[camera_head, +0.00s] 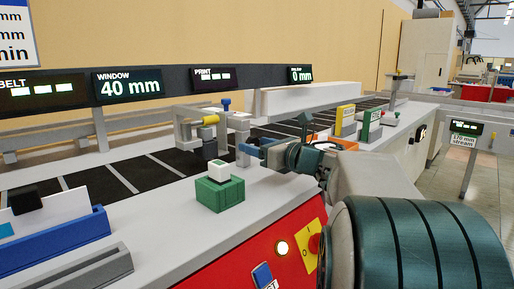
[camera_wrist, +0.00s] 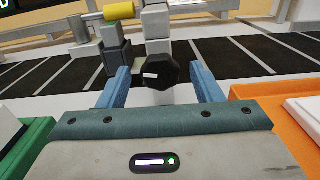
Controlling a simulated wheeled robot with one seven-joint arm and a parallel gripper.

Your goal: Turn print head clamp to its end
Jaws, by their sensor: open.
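The print head clamp appears as a black faceted knob with a white mark (camera_wrist: 160,72), in the middle of the wrist view. It sits in front of a grey post (camera_wrist: 157,24). My gripper (camera_wrist: 161,80) is open, with one blue finger on each side of the knob. A gap shows on the left; I cannot tell whether the right finger touches it. In the head view my gripper (camera_head: 254,147) is beside the print head frame (camera_head: 241,127), and the knob is mostly hidden there.
A yellow cylinder (camera_head: 211,120) sits on the frame above the dark belt (camera_head: 95,183). A green box with a white block (camera_head: 220,192) stands in front left of my gripper. An orange box (camera_head: 343,144) is close to its right.

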